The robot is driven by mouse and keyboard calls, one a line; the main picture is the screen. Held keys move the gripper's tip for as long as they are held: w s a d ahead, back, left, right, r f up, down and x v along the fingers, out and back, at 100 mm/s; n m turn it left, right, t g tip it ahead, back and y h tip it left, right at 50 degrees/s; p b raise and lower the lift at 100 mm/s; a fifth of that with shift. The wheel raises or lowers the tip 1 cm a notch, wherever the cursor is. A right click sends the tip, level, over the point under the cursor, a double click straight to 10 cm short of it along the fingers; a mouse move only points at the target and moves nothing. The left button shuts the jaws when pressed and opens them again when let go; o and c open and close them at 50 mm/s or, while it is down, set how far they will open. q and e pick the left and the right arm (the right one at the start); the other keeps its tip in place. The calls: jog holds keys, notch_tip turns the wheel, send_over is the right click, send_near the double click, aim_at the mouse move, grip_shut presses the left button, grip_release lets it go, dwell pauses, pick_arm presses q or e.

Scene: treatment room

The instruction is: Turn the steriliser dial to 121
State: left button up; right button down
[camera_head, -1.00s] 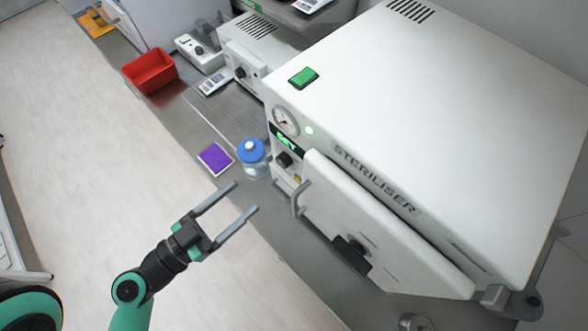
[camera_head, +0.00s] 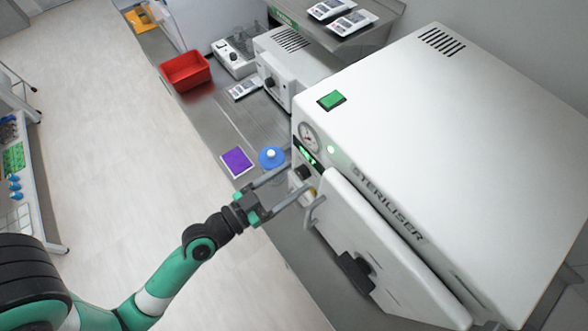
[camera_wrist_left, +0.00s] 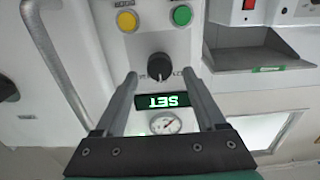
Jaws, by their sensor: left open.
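The white steriliser (camera_head: 440,130) stands on the steel counter at the right, its door (camera_head: 375,250) at the front. Its black dial (camera_head: 304,173) is on the narrow panel left of the door, below the green display (camera_head: 306,154). In the left wrist view the dial (camera_wrist_left: 159,66) shows upside down, ahead of and between the finger tips, with the display (camera_wrist_left: 161,99) reading SET. No number can be read on it. My left gripper (camera_head: 287,184) is open and empty, its fingers pointing at the panel. Whether the fingertips touch anything cannot be told. My right gripper is not in view.
The door handle (camera_head: 314,210) stands out close beside my left fingers. A blue-capped bottle (camera_head: 272,158) and a purple pad (camera_head: 237,162) are on the counter nearby. A red bin (camera_head: 185,71) stands farther back.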

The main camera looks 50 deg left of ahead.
pick_arm(q)
jog(key=shift+w, duration=0.7)
jog(key=shift+f, duration=0.1)
grip_shut()
jog(key=shift+n, duration=0.4)
jog(key=n+p, duration=0.1)
jog(key=n, duration=0.3)
jog(key=shift+a, duration=0.1)
jog(key=n, duration=0.5)
jog(key=shift+p, duration=0.3)
